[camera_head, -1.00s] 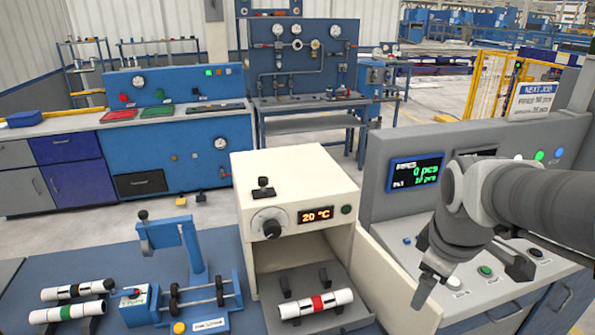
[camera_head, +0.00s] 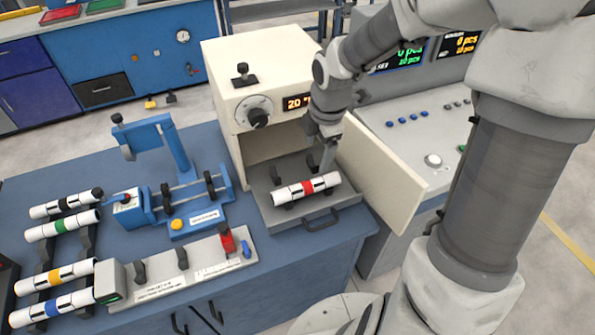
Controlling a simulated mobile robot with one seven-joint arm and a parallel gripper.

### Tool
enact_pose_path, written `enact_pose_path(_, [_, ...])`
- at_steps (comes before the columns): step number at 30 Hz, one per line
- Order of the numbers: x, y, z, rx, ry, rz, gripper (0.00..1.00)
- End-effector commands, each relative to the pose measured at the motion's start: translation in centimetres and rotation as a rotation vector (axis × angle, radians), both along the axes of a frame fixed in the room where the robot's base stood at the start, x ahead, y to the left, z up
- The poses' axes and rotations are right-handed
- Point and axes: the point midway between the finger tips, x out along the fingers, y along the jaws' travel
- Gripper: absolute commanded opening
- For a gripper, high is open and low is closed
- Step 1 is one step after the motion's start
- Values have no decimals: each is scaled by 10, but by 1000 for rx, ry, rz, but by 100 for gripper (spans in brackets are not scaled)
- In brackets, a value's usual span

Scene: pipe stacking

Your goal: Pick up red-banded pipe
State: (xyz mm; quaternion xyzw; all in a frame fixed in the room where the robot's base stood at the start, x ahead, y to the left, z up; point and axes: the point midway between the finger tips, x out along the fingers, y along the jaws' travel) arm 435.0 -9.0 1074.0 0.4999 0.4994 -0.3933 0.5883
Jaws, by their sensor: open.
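The red-banded pipe (camera_head: 307,188) is white with a red band at its middle. It lies across dark rests on the pulled-out tray (camera_head: 281,222) of the cream oven (camera_head: 247,62), slightly tilted in the picture. My gripper (camera_head: 321,158) points down just above and behind the pipe, near its right half. It is open with nothing seen between its fingers. The fingers are small in view, and I cannot tell whether they touch the pipe.
The oven's open door (camera_head: 382,178) stands right of the tray, close to my arm. A blue fixture (camera_head: 176,190) stands left of the oven. Pipes with black, green (camera_head: 62,225), yellow and blue bands lie at the far left. A grey fixture (camera_head: 172,270) sits at the front.

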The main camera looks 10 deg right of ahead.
Motion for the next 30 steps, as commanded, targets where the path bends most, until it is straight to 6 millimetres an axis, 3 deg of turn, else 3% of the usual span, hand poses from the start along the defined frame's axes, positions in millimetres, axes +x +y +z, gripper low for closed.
enact_pose_path(15, [19, 6, -102, 2, 2, 4, 84])
enact_pose_path(23, [24, 6, -120, 1, 1, 2, 84])
enact_pose_path(30, [32, 10, -155, 2, 2, 4, 84])
